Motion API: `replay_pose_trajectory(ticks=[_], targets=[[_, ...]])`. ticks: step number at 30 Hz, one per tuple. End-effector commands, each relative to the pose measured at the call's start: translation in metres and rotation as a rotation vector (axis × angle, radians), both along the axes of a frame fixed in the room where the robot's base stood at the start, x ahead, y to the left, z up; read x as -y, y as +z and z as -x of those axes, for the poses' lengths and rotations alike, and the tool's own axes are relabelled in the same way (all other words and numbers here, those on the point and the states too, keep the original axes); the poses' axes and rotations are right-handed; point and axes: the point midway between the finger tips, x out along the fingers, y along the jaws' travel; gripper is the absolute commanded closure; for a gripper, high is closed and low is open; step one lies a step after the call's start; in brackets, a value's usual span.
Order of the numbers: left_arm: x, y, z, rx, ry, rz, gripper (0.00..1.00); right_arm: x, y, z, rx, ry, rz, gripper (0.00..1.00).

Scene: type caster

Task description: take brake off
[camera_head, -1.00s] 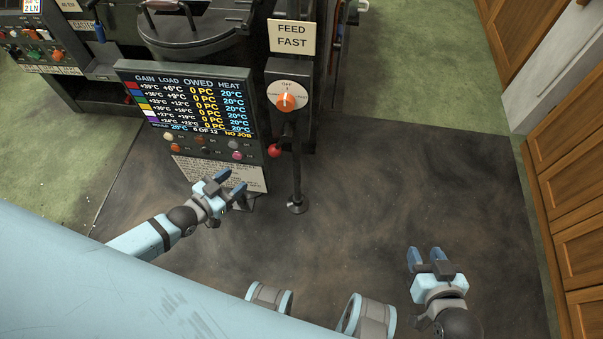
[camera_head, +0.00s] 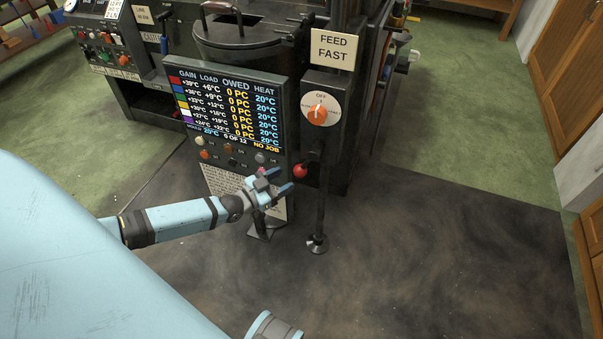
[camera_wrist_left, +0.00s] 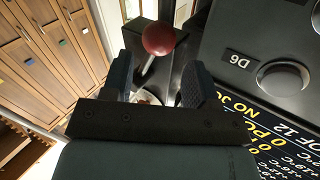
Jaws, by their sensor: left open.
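A red ball knob (camera_head: 300,171) sits on a short lever low on the dark machine post, just right of the display panel. The left wrist view shows the red knob (camera_wrist_left: 158,38) on its metal stem, beyond and between my fingertips. My left gripper (camera_head: 281,181) is open and empty, just left of the knob, with its fingers pointing toward it. In the left wrist view the left gripper's fingers (camera_wrist_left: 159,72) are spread, with no visible contact on the knob. No label for the brake can be read. My right gripper is out of view.
An orange rotary dial (camera_head: 317,113) is above the knob, under a FEED FAST sign (camera_head: 333,46). The display panel (camera_head: 225,112) stands close behind my left gripper. A thin post (camera_head: 319,215) drops to the floor at right. Open dark floor (camera_head: 440,250) lies further right.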

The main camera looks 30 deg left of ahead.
Motion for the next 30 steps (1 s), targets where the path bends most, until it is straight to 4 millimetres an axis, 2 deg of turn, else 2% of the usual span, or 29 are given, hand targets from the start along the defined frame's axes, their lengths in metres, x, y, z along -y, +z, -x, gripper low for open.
replay_pose_trajectory(ticks=[3,9,15,23,30], targets=[[0.009,-0.001,-0.025,0.003,0.001,0.001,0.46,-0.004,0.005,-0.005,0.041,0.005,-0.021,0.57],[0.02,-0.002,-0.053,0.001,0.0,0.0,0.46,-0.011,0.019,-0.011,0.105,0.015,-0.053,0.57],[0.023,-0.001,-0.064,-0.002,0.0,-0.001,0.46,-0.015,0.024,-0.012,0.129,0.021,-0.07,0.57],[0.024,-0.001,-0.065,-0.002,0.0,-0.001,0.46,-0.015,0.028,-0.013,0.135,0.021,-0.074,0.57],[0.024,-0.001,-0.065,-0.002,0.0,-0.001,0.98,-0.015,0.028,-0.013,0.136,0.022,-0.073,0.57]])
